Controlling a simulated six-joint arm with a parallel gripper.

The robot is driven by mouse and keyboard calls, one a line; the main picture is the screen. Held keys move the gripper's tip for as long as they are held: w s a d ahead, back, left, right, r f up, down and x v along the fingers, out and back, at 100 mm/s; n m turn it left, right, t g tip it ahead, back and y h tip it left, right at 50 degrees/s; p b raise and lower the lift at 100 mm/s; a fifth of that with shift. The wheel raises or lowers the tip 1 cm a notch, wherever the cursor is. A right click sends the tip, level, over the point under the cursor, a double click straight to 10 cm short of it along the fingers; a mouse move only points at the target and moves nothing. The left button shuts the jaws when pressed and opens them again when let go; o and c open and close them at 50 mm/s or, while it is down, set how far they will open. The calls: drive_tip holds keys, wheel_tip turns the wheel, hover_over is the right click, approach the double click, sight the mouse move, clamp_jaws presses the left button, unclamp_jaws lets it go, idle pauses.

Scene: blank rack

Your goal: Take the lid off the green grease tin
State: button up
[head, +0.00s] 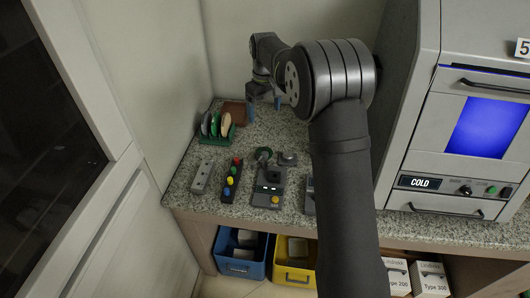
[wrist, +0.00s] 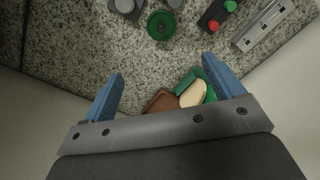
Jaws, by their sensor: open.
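The green grease tin (head: 263,154) is a small round green thing on the granite counter, behind a dark boxy device. In the wrist view the tin (wrist: 161,25) shows from above near the top edge as a green ring with a darker middle. I cannot tell its lid apart from its body. My gripper (head: 264,106) is over the back of the counter, beyond the tin. In the wrist view its blue fingers (wrist: 162,70) are wide apart with nothing between them, and the tin lies ahead of the fingertips, not touching them.
A green rack (head: 216,138) of upright discs and a brown block (head: 235,112) stand at the back left, close under my gripper. A button strip (head: 232,180), grey strip (head: 203,178) and dark device (head: 270,180) lie in front. A large oven (head: 470,130) stands right.

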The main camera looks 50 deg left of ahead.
drive_tip(key=shift+n, duration=0.7)
wheel_tip(320, 180, down, 12)
drive_tip(key=shift+f, duration=0.1)
drive_tip(key=shift+s+d+f, duration=0.1)
drive_tip(key=shift+f, duration=1.2)
drive_tip(key=shift+s+d+f, duration=0.1)
drive_tip(key=shift+f, duration=1.2)
drive_tip(key=c, duration=1)
